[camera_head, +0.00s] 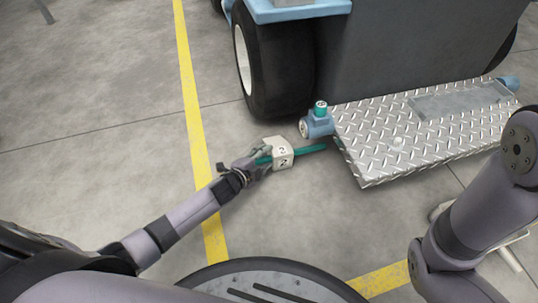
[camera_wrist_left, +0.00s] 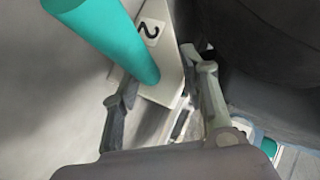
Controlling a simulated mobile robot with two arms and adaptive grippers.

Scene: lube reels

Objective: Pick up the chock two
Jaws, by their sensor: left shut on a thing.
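Chock two is a white block marked "2" (camera_head: 281,161) with a teal bar handle (camera_head: 311,149) through it. My left gripper (camera_head: 262,160) is at its left side and shut on it, in front of the vehicle's wheel. In the left wrist view the chock's white body (camera_wrist_left: 166,82) with a "2" label lies between the fingers (camera_wrist_left: 160,95), and the teal handle crosses the upper left. Whether the chock touches the floor I cannot tell. My right gripper is not in view; only part of my right arm shows.
A black vehicle wheel (camera_head: 276,68) stands behind the chock. A diamond-plate step (camera_head: 400,140) lies to the right, with a blue fitting with a teal cap (camera_head: 318,121) at its left corner. Open concrete floor with a yellow line (camera_head: 190,90) is at left.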

